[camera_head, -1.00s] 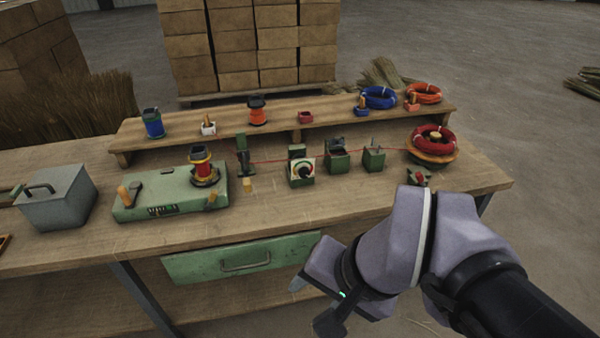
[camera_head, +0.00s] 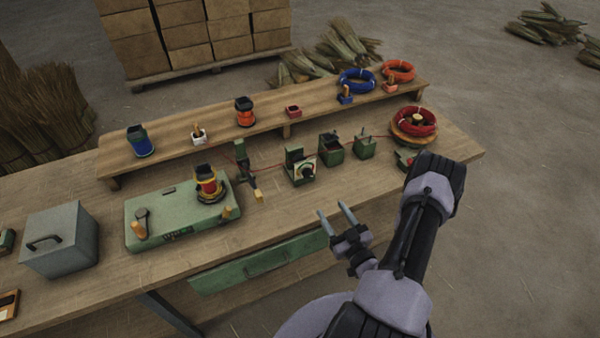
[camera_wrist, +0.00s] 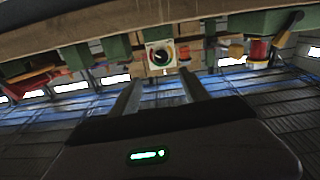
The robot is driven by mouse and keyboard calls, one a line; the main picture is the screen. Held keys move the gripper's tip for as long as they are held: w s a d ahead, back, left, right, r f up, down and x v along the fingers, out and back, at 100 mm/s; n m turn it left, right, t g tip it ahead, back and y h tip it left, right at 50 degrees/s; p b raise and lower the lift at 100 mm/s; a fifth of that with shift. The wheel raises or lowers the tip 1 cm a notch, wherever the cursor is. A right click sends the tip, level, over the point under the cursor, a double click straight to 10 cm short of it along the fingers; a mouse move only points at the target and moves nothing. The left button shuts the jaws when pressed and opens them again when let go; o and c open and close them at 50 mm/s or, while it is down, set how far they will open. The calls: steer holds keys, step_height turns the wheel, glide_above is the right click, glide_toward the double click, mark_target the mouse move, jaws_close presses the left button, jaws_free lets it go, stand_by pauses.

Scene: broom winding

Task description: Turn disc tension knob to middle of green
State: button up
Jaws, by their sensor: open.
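The disc tension unit is a small green box with a pale dial plate (camera_head: 304,172) facing the bench front. A dark round knob (camera_wrist: 160,57) sits in the middle of the dial, with red and green arcs around it in the wrist view. The exact pointer angle is too small to read. My gripper (camera_head: 334,208) is open and empty, in front of and below the dial, apart from it. In the wrist view, which looks upside down, my gripper's fingers (camera_wrist: 160,80) point toward the dial.
Green guide boxes (camera_head: 331,146) stand right of the dial, and a red wire coil (camera_head: 414,122) sits at the bench's right end. A green winder base (camera_head: 170,215) with a spool is to the left. A green drawer (camera_head: 255,265) is below the bench front.

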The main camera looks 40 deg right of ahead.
mark_target(309, 175)
steer(key=b+x, duration=0.1)
steer(key=x, duration=0.6)
steer(key=b+x, duration=0.1)
steer(key=x, duration=0.7)
steer(key=shift+w+a+r, duration=0.1)
steer(key=shift+w+a, duration=0.05)
steer(key=shift+w, duration=0.2)
jaws_close()
